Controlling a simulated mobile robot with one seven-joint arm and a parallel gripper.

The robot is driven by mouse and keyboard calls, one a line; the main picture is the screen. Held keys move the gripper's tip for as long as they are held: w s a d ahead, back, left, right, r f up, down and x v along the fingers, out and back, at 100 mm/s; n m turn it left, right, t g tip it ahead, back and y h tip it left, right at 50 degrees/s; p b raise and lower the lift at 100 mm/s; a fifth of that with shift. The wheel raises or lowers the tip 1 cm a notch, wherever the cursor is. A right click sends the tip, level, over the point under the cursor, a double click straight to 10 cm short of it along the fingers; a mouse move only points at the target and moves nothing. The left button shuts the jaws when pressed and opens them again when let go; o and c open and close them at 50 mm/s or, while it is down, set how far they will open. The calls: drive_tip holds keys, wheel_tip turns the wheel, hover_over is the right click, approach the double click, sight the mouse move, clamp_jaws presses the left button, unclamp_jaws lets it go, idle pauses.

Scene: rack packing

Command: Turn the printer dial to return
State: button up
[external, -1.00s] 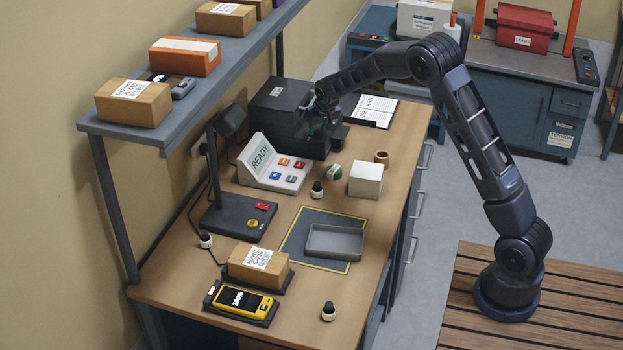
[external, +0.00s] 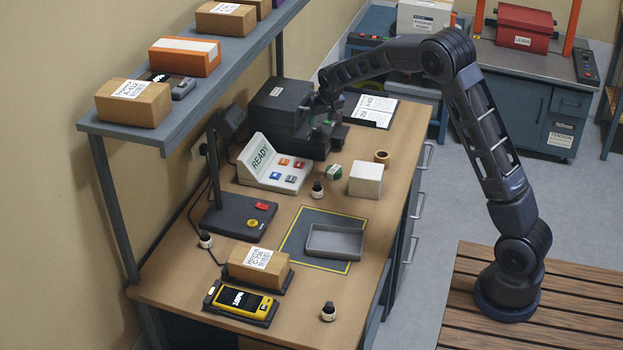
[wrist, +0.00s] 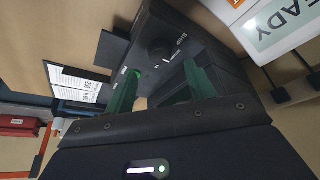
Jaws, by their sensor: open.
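The printer (external: 277,107) is a dark box at the back of the workbench. In the wrist view the printer (wrist: 215,45) shows a round black dial (wrist: 158,49) on its face, with small light markings beside it. The markings are too small to read fully. My gripper (wrist: 155,88) has two green fingers spread apart, with nothing held between them. The dial lies just beyond the fingertips, and I cannot tell whether they touch it. In the external view my gripper (external: 325,122) is at the printer's front right and hides the dial.
A READY panel (external: 262,155) with coloured buttons stands left of my gripper. A clipboard (external: 372,109) lies to the right. A shelf (external: 200,85) overhangs the left side.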

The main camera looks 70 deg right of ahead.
drive_tip(key=shift+v, duration=2.55)
drive_tip(key=shift+a, duration=0.1)
drive_tip(key=s+a+r+n+y, duration=0.1)
drive_tip(key=s+a+r, duration=0.45)
drive_tip(key=a, duration=0.35)
drive_tip(key=s+a+r+n+t, duration=0.1)
drive_tip(key=s+a+r+n, duration=0.1)
drive_tip(key=s+a+r, duration=0.45)
drive_tip(key=s+a+r+n+y, duration=0.1)
drive_tip(key=s+a+r, duration=0.3)
drive_tip(key=s+a, duration=0.5)
drive_tip(key=s+a+f+n, duration=0.1)
drive_tip(key=s+a+n, duration=0.1)
drive_tip(key=s+a, duration=0.6)
drive_tip(key=s+a+f+n+y, duration=0.1)
drive_tip(key=s+a+f+n, duration=0.1)
drive_tip(key=s+a, duration=0.6)
drive_tip(key=s+n, duration=0.1)
drive_tip(key=s, duration=0.6)
